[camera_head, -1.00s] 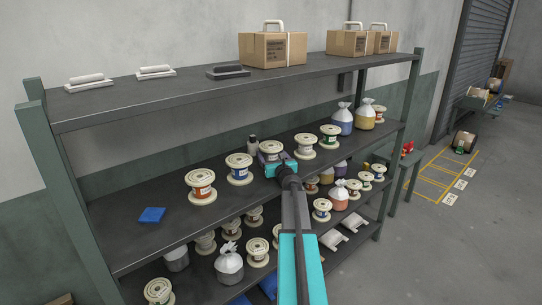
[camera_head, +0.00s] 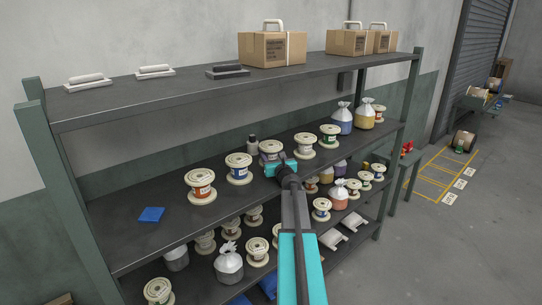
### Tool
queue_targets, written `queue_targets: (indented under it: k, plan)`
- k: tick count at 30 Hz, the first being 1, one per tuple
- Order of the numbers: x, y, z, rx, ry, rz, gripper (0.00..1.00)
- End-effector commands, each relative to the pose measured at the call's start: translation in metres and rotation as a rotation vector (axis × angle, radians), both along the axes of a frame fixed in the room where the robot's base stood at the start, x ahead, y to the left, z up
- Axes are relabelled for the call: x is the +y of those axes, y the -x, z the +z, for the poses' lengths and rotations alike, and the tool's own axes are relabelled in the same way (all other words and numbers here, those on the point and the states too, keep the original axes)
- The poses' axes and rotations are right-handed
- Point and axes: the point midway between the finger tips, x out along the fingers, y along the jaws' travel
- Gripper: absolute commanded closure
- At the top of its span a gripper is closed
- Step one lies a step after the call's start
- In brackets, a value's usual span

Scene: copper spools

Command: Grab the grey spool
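A spool with pale flanges (camera_head: 271,147) stands upright on the middle shelf, between a blue-wound spool and a red-labelled spool.
The orange-wound spool (camera_head: 201,185) and blue-wound spool (camera_head: 239,168) stand to the left. The red-labelled spool (camera_head: 304,145) and green-labelled spool (camera_head: 329,135) stand to the right. A small dark bottle (camera_head: 252,144) is close behind. The upper shelf (camera_head: 200,97) hangs above.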

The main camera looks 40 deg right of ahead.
Motion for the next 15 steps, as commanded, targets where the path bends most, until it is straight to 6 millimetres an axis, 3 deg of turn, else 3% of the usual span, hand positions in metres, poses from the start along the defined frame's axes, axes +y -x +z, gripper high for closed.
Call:
queue_targets:
  k: [8,15]
  plan:
    - [0.0,0.0,0.013,-0.001,0.002,0.001,0.84]
    - [0.0,0.0,0.036,-0.002,0.002,0.001,0.84]
